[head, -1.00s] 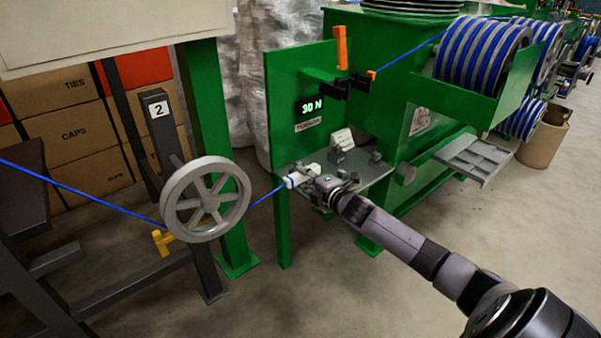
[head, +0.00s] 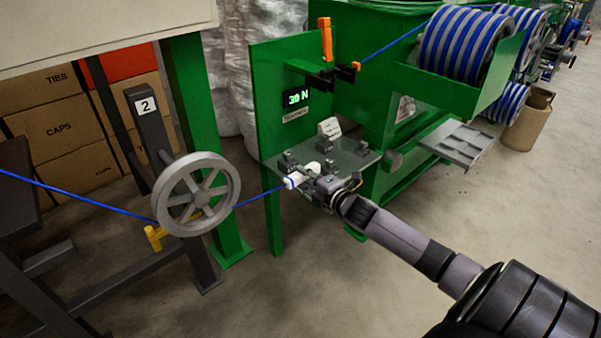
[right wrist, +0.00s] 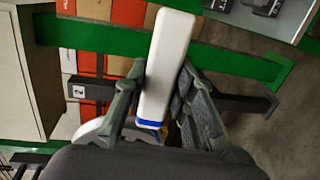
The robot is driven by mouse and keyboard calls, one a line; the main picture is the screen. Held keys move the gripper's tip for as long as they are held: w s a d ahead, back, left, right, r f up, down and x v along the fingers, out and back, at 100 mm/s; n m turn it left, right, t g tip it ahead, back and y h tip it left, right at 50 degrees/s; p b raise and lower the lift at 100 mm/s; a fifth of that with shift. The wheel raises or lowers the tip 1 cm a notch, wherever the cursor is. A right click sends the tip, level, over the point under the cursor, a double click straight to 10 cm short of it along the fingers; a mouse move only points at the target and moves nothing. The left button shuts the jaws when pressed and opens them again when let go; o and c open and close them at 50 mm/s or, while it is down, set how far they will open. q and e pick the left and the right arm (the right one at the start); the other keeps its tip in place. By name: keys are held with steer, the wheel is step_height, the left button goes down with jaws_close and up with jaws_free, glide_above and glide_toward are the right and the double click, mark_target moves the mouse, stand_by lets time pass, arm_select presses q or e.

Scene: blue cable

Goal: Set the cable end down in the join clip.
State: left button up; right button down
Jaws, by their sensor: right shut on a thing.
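My right gripper (head: 318,188) is shut on a white cable end (head: 294,180) at the front edge of a small grey shelf (head: 345,160). In the right wrist view the white cable end (right wrist: 166,68) stands between the two fingers (right wrist: 160,95), with a bit of blue cable (right wrist: 152,124) at its base. The blue cable (head: 258,198) runs from it to the left, to a grey wheel. Dark clips stand on the shelf, one at its left (head: 288,159) and one at its back right (head: 362,146). I cannot tell which is the join clip. My left gripper is out of view.
A green panel (head: 270,100) with a "30 N" display rises behind the shelf. A dark bracket (head: 322,80) on it holds an orange-tipped blue cable from the reels (head: 465,42). The spoked wheel (head: 197,193) stands left. A grey tray (head: 465,143) sits right.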

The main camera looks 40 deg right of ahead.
steer(key=shift+s, duration=0.25)
steer(key=shift+d+r, duration=0.1)
steer(key=shift+r, duration=0.2)
steer(key=r+p, duration=0.1)
steer(key=p, duration=0.1)
steer(key=r+p, duration=0.2)
steer(key=shift+d+r, duration=0.3)
steer(key=shift+d, duration=0.05)
arm_select(q)
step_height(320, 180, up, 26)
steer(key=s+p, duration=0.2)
steer(key=p, duration=2.1)
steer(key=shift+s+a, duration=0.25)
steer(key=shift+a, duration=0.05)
arm_select(e)
steer(key=d+r, duration=0.3)
steer(key=r, duration=1)
steer(key=d+r, duration=0.3)
steer(key=r, duration=1)
steer(key=shift+w+d+r, duration=0.25)
steer(key=shift+d+r, duration=0.05)
steer(key=shift+r, duration=0.1)
arm_select(q)
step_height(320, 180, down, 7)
steer(key=b, duration=0.7)
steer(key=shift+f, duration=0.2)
arm_select(e)
steer(key=d, duration=1.3)
steer(key=shift+w+d, duration=0.4)
steer(key=shift+w, duration=0.05)
